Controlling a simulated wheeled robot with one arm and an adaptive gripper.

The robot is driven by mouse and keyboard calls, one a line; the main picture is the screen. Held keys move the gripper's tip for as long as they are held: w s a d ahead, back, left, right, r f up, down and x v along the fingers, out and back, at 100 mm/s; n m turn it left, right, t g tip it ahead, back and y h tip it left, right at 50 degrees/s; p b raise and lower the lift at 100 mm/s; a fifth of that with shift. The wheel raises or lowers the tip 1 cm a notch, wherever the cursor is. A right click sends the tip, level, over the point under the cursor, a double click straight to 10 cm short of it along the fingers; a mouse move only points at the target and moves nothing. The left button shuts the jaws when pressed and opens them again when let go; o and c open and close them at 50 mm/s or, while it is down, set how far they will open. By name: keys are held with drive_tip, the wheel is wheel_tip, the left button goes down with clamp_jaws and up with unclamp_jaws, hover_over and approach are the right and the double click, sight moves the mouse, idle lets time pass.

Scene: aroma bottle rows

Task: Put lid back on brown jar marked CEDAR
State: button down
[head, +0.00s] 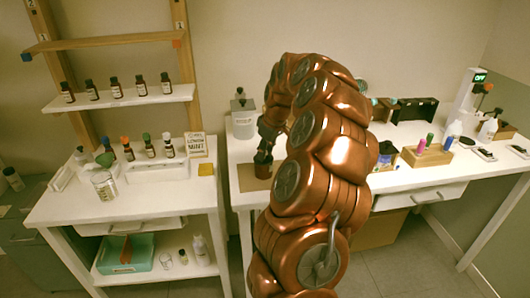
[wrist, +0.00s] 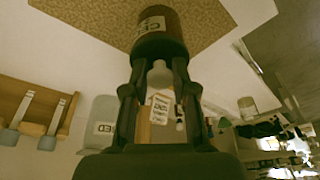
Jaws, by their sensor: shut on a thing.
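A brown jar (head: 263,168) stands on a tan mat (head: 246,181) near the left end of the right-hand table. In the wrist view the brown jar (wrist: 153,17) shows a pale label with letters that look like "CE"; the rest is cut off. My gripper (wrist: 160,62) is shut on a dark lid (wrist: 160,47) at the mouth of the jar. The lid looks to be touching the jar; whether it is fully seated I cannot tell. In the head view my gripper (head: 265,147) is just above the jar, partly hidden by my arm.
A grey labelled canister (head: 243,122) stands behind the jar. The left table (head: 60,208) carries bottle rows, a glass jar (head: 104,186) and a lettered card (head: 196,145). Blocks, dark boxes and a lit device (head: 468,97) are at right. My arm hides the table's middle.

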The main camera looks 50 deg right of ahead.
drive_tip(key=c, duration=0.8)
unclamp_jaws()
drive_tip(key=shift+c, duration=0.2)
drive_tip(key=o, duration=0.5)
drive_tip(key=shift+r, duration=0.1)
drive_tip(key=shift+r+p, duration=0.65)
drive_tip(key=shift+r, duration=2.75)
clamp_jaws()
